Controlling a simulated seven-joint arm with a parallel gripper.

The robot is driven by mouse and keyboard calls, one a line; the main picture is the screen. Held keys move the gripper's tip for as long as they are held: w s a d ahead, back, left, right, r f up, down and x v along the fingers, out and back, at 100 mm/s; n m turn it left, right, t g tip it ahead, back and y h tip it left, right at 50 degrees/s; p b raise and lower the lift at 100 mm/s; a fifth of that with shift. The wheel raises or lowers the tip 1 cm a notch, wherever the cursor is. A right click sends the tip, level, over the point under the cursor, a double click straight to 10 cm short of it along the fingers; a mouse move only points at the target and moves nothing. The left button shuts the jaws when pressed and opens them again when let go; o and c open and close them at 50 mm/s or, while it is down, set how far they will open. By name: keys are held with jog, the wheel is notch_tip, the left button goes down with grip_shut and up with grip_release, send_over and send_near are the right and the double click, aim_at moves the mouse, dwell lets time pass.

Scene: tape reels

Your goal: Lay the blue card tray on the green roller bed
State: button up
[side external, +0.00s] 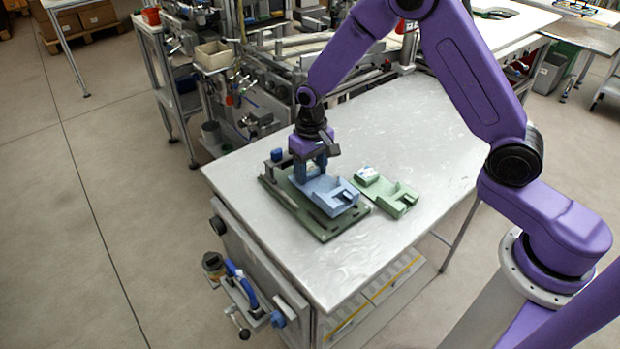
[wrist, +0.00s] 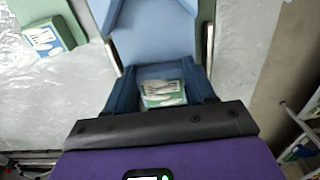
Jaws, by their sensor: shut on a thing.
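The blue card tray (side external: 327,197) is in my gripper (side external: 311,168), which is shut on its back end. The tray looks about level, with its notched front end toward the lower right. It also fills the top middle of the wrist view (wrist: 155,35), with a green-and-white label (wrist: 163,93) between the fingers. The dark green roller bed (side external: 328,233) lies on the table directly below the tray, and its front edge shows past it. I cannot tell whether the tray touches the bed. The bed is not clear in the wrist view.
A pale green tray (side external: 388,193) of similar shape lies just right of the bed; its labelled end shows in the wrist view (wrist: 50,36). Dark upright parts (side external: 273,160) stand at the bed's back left corner. The grey table (side external: 420,130) is clear behind and to the right.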

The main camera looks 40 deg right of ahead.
jog(key=shift+w+f, duration=0.2)
jog(key=shift+f, duration=1.55)
jog(key=o, duration=1.2)
jog(key=shift+f, duration=0.1)
jog(key=shift+c, duration=0.2)
notch_tip(320, 180, up, 11)
jog(key=shift+f, duration=0.1)
jog(key=shift+r, duration=0.75)
jog(key=shift+s, duration=0.15)
